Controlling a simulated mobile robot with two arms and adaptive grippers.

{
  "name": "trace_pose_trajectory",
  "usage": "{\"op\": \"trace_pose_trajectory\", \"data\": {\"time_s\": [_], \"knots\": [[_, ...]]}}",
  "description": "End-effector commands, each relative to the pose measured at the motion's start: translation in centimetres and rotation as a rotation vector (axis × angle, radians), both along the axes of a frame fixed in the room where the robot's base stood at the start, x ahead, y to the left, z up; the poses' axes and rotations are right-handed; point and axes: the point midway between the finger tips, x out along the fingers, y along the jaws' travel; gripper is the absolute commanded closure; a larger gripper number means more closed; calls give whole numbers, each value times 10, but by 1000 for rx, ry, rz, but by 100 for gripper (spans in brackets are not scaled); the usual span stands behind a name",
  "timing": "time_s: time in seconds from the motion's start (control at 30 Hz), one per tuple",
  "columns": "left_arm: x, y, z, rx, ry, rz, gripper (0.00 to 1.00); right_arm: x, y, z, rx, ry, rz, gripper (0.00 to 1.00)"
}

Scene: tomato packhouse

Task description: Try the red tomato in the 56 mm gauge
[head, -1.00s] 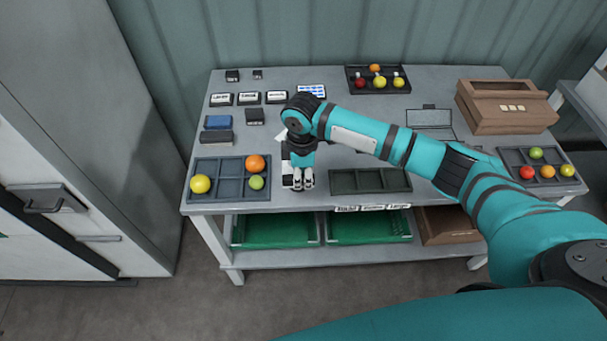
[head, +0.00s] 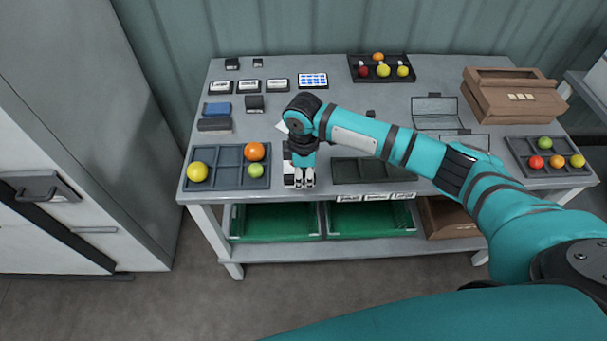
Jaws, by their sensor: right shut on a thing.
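My right gripper (head: 304,184) points down over the front middle of the table, between two dark trays. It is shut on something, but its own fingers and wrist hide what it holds. A dark block with pale faces (head: 289,172) stands close beside the gripper on its left; I cannot tell whether it is a gauge. I cannot make out a 56 mm marking anywhere. A red tomato (head: 536,162) lies in the right-hand tray (head: 519,172). Another red fruit (head: 363,71) sits in the back tray (head: 357,79). My left gripper is not in view.
The left tray (head: 229,154) holds a yellow, an orange and a green fruit, with empty compartments. An empty dark tray (head: 362,172) lies right of the gripper. A wooden box (head: 500,111) stands back right. Green crates (head: 275,221) sit on the lower shelf.

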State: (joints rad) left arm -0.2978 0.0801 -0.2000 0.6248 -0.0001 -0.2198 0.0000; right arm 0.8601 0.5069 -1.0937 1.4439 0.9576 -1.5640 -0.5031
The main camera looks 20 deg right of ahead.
Motion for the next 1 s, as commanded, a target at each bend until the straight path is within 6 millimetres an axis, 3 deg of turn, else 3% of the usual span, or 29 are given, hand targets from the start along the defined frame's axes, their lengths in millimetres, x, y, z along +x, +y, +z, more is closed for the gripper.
{"op": "trace_pose_trajectory", "data": {"time_s": [1.0], "knots": [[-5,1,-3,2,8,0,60,0,0,-9,0,0,0,100]]}}
